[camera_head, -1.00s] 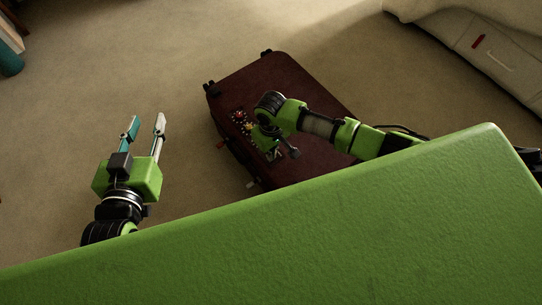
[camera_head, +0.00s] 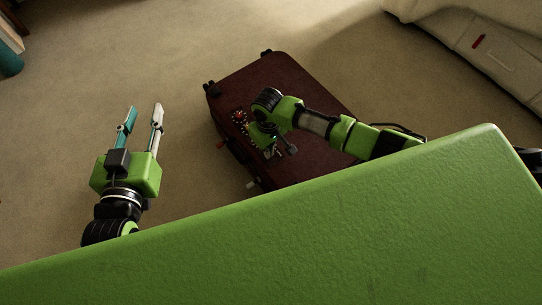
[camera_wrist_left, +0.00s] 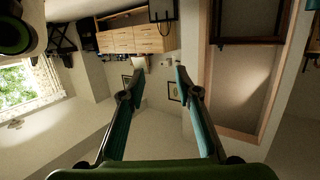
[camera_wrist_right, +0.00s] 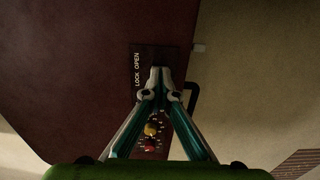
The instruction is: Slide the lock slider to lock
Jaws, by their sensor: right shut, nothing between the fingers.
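A dark red suitcase (camera_head: 295,85) lies on the carpet in the head view. In the right wrist view its surface (camera_wrist_right: 95,60) carries a dark lock plate (camera_wrist_right: 142,68) marked LOCK and OPEN. My right gripper (camera_wrist_right: 160,72) is shut and empty, its tips over or at this plate. The slider itself is hidden or too dark to tell, and so is whether the tips touch it. In the head view my right gripper's fingers are mostly hidden behind its wrist. My left gripper (camera_head: 142,112) is open and empty, left of the suitcase; its fingers show in the left wrist view (camera_wrist_left: 153,80).
Coloured knobs (camera_wrist_right: 151,130), yellow and red, sit on the suitcase below the plate, between my right fingers. A dark handle (camera_wrist_right: 192,98) is on the suitcase's side. Bare carpet (camera_head: 90,60) lies left of the suitcase. A pale furnishing (camera_head: 480,50) stands at the upper right.

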